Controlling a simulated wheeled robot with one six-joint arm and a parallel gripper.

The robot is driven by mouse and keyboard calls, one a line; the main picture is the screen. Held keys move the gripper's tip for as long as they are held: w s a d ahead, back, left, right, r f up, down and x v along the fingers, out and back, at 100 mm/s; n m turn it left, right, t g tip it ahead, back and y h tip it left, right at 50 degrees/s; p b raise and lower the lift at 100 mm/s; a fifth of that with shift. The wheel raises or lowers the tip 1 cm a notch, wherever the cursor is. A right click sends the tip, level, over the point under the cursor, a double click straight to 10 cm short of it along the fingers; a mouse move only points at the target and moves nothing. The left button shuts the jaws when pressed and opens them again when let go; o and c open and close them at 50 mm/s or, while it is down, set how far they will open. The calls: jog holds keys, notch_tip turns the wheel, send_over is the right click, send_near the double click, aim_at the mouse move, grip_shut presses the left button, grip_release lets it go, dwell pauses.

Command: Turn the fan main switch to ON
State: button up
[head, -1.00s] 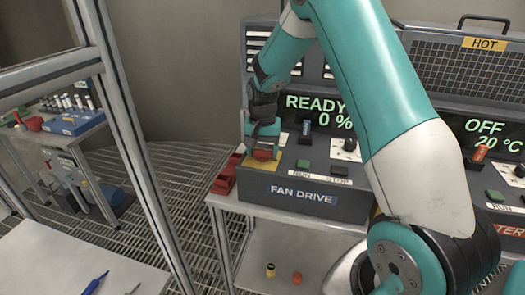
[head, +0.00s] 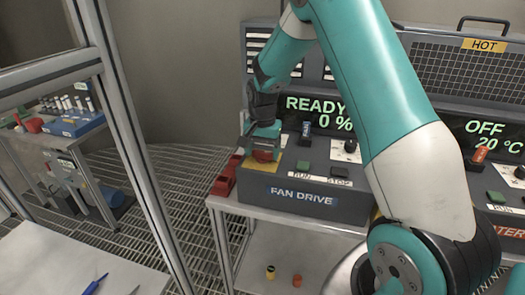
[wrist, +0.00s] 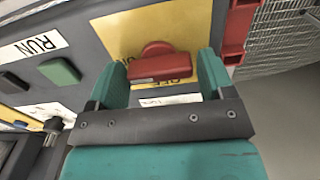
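The fan main switch is a red rotary handle (wrist: 160,66) on a yellow plate (wrist: 118,38), at the left end of the grey FAN DRIVE box (head: 312,204). In the head view the red handle (head: 264,156) shows just below my gripper (head: 263,140). In the wrist view my gripper (wrist: 164,82) is open, with its teal fingers on either side of the handle's ends. Firm contact cannot be made out. The drive display (head: 318,112) reads READY 0 %.
A green RUN button (head: 303,165) and a black STOP button (head: 339,171) sit right of the switch. A red bracket (head: 226,176) is at the box's left. A heater unit (head: 485,130) reading OFF 20 °C stands at right. A metal post (head: 135,140) rises at left.

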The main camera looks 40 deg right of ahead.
aim_at(262, 151)
jog(key=shift+o, duration=1.1)
notch_tip(262, 151, up, 17)
jog(key=b, duration=0.3)
jog(key=shift+r, duration=0.2)
jog(key=shift+a, duration=0.1)
jog(key=s+a+f+n+y, duration=0.1)
jog(key=s+a+n, duration=0.8)
jog(key=a, duration=0.5)
jog(key=s+a+f+n+y, duration=0.1)
jog(key=s+a+n, duration=0.2)
jog(key=s, duration=0.3)
jog(key=s+a+f+n+y+b, duration=0.1)
jog(key=s+a+n, duration=0.2)
jog(key=s, duration=0.4)
jog(key=s+a+f+n+y, duration=0.1)
jog(key=s+a+f+n, duration=0.1)
jog(key=s+a, duration=0.2)
jog(key=shift+s+n, duration=0.4)
jog(key=shift+s, duration=0.8)
jog(key=shift+d, duration=0.1)
